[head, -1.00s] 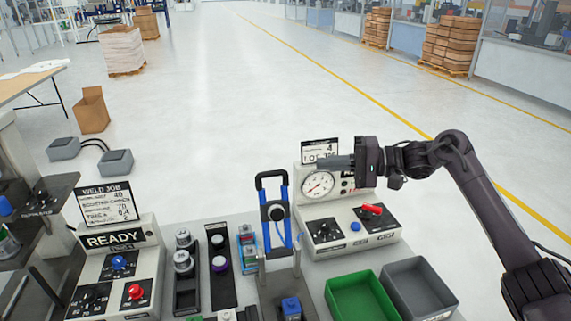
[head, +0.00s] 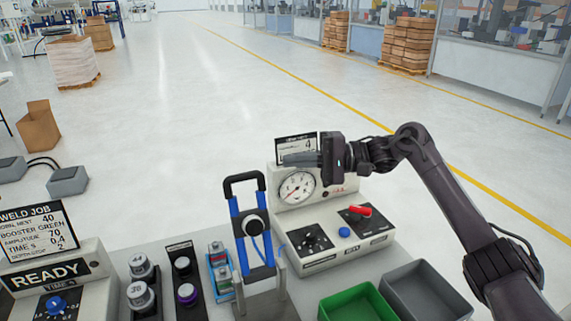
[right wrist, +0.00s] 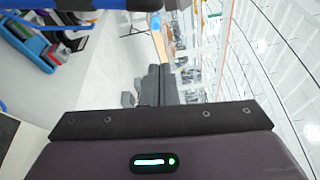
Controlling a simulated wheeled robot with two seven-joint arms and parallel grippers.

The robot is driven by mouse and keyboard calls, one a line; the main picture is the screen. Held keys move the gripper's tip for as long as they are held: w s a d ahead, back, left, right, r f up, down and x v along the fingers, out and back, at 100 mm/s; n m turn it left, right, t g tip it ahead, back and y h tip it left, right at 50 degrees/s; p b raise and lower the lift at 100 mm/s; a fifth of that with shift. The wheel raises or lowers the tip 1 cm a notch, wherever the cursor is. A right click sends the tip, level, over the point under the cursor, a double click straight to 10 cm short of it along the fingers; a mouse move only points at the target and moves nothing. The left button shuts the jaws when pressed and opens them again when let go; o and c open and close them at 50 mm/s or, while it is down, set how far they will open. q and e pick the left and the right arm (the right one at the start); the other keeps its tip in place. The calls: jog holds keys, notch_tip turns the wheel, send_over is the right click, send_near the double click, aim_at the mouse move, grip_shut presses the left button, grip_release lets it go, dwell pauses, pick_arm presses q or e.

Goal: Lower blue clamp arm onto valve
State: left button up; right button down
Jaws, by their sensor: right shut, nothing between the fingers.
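The blue clamp arm (head: 236,222) stands upright on its fixture in the head view, with a black U-shaped handle (head: 243,178) on top and a round black pad (head: 254,225) between its bars. My right gripper (head: 284,160) is shut and empty, fingers pointing left, in front of the sign above the gauge and to the right of the handle, apart from it. In the right wrist view its dark fingers (right wrist: 155,70) lie together, and part of the black and blue clamp handle (right wrist: 130,4) crosses the top edge. I cannot make out the valve. My left gripper is out of view.
The gauge box (head: 325,255), with knobs and a red lever, stands right of the clamp. A green bin (head: 327,308) and a grey bin (head: 430,268) sit at front right. Racks of canisters and a READY panel (head: 45,278) are at left. Open floor lies behind.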

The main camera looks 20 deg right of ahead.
jog(key=s+a+p, duration=0.1)
jog(key=a+p, duration=0.4)
jog(key=a, duration=0.3)
jog(key=shift+s+r, duration=0.2)
jog(key=shift+s, duration=0.05)
jog(key=shift+w, duration=0.1)
